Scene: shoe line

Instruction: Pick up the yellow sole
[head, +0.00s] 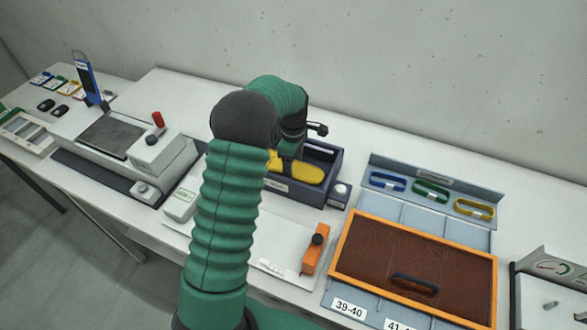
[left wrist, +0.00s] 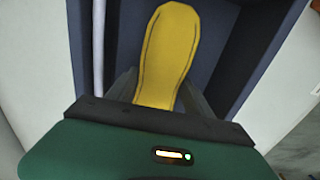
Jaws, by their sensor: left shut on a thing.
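The yellow sole (head: 301,171) is in or just above a dark blue open box (head: 337,163) at the middle of the table. My left arm reaches over from the front, and my left gripper (head: 289,152) is at the sole, partly hidden by its own wrist. In the left wrist view the sole (left wrist: 168,50) stretches away from between the two dark fingers, with the box walls (left wrist: 248,60) on both sides. The left gripper is shut on the sole. Whether the sole touches the box floor I cannot tell. My right gripper is not in view.
An orange-framed brown panel (head: 401,262) lies to the right, near a rack of blue, green and yellow handles (head: 431,190). A grey machine (head: 129,150) with a red knob stands left. An orange block (head: 315,252) sits in front of the box.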

